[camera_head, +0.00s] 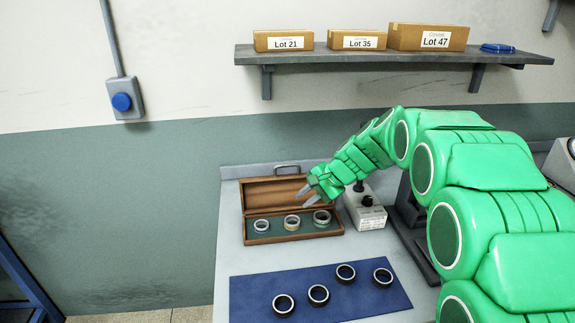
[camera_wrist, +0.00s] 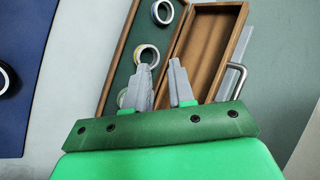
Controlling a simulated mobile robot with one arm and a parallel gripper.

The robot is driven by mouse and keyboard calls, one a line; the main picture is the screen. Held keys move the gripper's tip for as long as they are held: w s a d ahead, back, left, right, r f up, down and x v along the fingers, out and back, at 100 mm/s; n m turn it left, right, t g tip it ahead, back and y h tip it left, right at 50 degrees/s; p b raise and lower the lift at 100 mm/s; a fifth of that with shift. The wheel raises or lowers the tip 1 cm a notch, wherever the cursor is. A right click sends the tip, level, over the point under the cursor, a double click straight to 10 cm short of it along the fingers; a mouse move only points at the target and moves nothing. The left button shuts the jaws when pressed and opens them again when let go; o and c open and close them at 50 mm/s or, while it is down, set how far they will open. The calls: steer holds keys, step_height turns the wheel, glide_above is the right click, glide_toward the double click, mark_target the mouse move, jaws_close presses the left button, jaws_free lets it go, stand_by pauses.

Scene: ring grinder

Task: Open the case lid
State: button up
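The wooden case (camera_head: 293,237) sits on the bench with its lid (camera_head: 262,192) raised and leaning back from the rear edge. The case holds three rings on a dark green lining; the middle one (camera_head: 292,222) has a yellowish tone. A metal handle (camera_head: 287,167) shows behind the lid's upper edge. My gripper (camera_head: 303,195) is over the right part of the case, close in front of the lid, with its fingers apart and empty. In the wrist view the fingers (camera_wrist: 160,65) lie across the case (camera_wrist: 118,62) and the lid (camera_wrist: 212,45). I cannot tell whether they touch the lid.
A blue mat (camera_head: 255,285) with several dark rings lies in front of the case. A small grey box (camera_head: 365,210) with a black knob stands just right of the case. A shelf (camera_head: 390,57) with cartons is on the wall above.

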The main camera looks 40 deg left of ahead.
steer(key=w+f+n+t+h, duration=0.2)
steer(key=w+f+n+t, duration=0.3)
steer(key=w+n+t, duration=0.1)
steer(key=n+t+y, duration=0.5)
steer(key=n+t, duration=0.1)
steer(key=n, duration=1.6)
glide_toward(287, 166)
steer(key=x, duration=0.5)
steer(key=shift+x, duration=1.5)
steer(key=shift+w+a+f, duration=0.25)
steer(key=shift+w+a, duration=0.2)
steer(key=shift+w, duration=0.1)
steer(key=shift+w+a+f, duration=0.35)
steer(key=shift+w+a, duration=0.05)
steer(key=shift+w, duration=0.05)
steer(key=shift+x, duration=0.8)
steer(key=shift+r, duration=0.15)
